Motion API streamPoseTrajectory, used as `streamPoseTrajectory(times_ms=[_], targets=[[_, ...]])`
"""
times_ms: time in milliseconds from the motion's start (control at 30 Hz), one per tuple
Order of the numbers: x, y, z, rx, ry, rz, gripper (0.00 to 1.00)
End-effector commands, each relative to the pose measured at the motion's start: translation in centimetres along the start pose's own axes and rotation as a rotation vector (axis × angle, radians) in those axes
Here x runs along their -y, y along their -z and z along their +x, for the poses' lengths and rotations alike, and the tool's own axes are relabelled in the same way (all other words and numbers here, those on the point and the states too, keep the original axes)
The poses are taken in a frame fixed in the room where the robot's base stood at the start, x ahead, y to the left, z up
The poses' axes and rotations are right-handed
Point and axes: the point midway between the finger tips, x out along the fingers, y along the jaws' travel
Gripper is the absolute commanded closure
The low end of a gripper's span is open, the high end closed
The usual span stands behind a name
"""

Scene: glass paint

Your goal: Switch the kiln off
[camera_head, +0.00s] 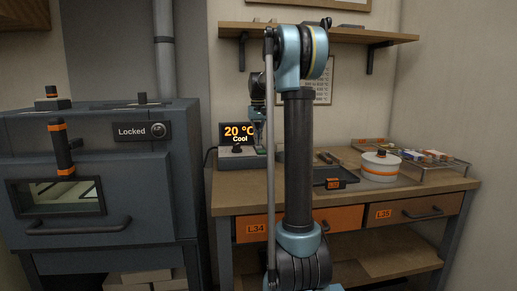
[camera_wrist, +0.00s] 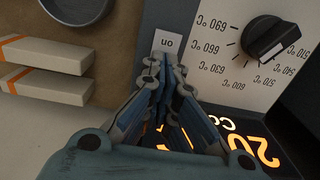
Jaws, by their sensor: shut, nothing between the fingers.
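The kiln (camera_head: 125,165) is a blue-grey box at the left in the head view, with a "Locked" plate (camera_head: 131,131). Its control box (camera_head: 232,163) stands on the workbench. The display (camera_head: 239,132) reads "20 °C" and "Cool". In the wrist view the box's white panel shows a black dial (camera_wrist: 272,40) with temperature marks and an upside-down "on" label (camera_wrist: 167,43). My gripper (camera_wrist: 160,65) is shut and empty, its fingertips right beside the "on" label. Contact cannot be told. No switch shows clearly; the fingers cover the panel there. The head view shows my gripper (camera_head: 260,143) partly behind my arm.
A white pot with an orange band (camera_head: 380,168), a black tray (camera_head: 335,180) and a rack (camera_head: 437,170) stand right on the workbench (camera_head: 230,190). A shelf (camera_head: 375,35) hangs above. Pale orange-striped blocks (camera_wrist: 45,52) lie left in the wrist view.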

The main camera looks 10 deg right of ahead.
Motion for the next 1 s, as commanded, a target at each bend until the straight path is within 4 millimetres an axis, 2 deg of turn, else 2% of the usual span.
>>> streamPoseTrajectory(times_ms=[500, 1000], targets=[[0.0, 0.0, 0.4, 0.000, 0.000, 0.000, 1.00], [0.0, 0.0, -2.8, 0.000, 0.000, 0.000, 1.00]])
